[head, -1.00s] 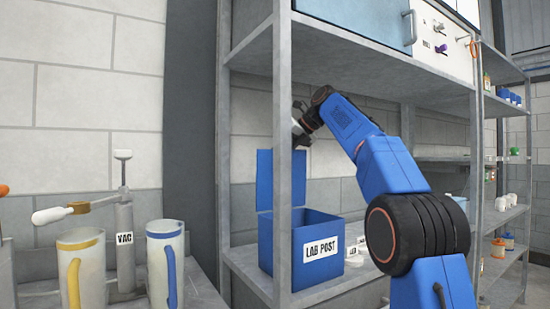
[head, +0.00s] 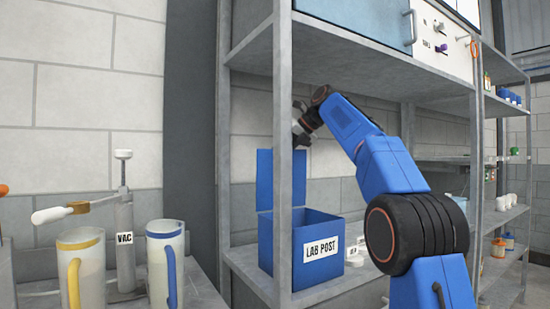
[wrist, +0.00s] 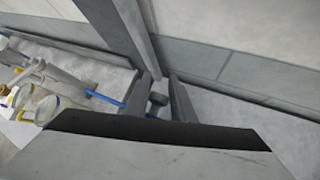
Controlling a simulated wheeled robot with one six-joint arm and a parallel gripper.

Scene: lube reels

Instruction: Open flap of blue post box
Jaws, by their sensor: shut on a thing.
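The blue post box (head: 285,240), labelled LAB POST, stands on the shelf behind the front post in the head view. Its blue flap (head: 265,180) stands upright at the back of the box, and the box top is open. My gripper (head: 300,142) is at the flap's upper edge, partly hidden by the post. It is shut on the flap, though the contact is hard to see. In the wrist view the two fingers of my gripper (wrist: 168,100) show close together, with a small grey part between them.
The grey shelf post (head: 283,150) stands in front of the box and flap. A shelf board (head: 370,65) is above my arm. Two jugs (head: 165,265) and a VAC pump (head: 124,235) stand on the bench at left. Small white containers (head: 362,250) sit right of the box.

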